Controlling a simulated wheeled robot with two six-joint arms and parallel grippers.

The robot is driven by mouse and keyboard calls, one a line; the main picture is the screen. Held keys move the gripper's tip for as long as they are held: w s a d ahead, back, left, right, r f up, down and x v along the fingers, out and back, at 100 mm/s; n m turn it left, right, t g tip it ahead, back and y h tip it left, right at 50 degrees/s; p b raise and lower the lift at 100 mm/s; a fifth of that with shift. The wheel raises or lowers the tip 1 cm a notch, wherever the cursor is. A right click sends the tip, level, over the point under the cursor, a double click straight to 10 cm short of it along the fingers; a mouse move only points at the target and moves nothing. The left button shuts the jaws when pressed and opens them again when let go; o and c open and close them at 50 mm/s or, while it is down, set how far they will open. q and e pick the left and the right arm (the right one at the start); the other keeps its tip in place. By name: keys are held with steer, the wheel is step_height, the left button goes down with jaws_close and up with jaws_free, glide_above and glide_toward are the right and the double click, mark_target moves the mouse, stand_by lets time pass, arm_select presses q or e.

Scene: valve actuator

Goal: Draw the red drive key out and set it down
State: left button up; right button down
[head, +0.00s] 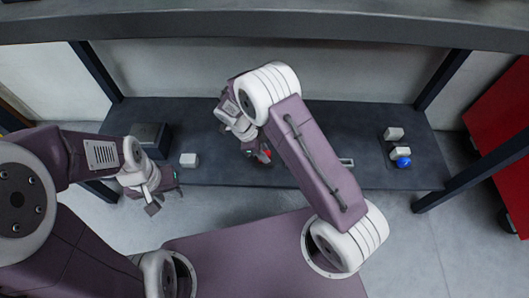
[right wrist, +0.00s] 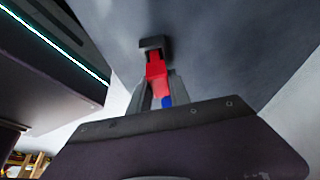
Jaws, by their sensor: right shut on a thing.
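The red drive key (right wrist: 156,72) is between the fingers of my right gripper (right wrist: 158,88) in the right wrist view. A dark grey piece (right wrist: 154,44) is at its far end, and I cannot tell whether they are joined. A small blue part (right wrist: 167,101) shows beside the red key near the gripper's base. In the head view a bit of red (head: 266,155) shows under my right wrist, over the bench; the arm hides most of it. My left gripper (head: 165,197) hangs off the bench's front edge at the left, fingers apart and empty.
Posts and a beam frame the bench.

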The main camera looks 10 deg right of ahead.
steer(key=shift+f+b, duration=0.35)
steer(key=shift+f, duration=0.25)
steer(key=c, duration=1.1)
jaws_free()
steer(key=p+v, duration=0.6)
steer(key=v, duration=0.3)
steer(key=shift+s, duration=0.1)
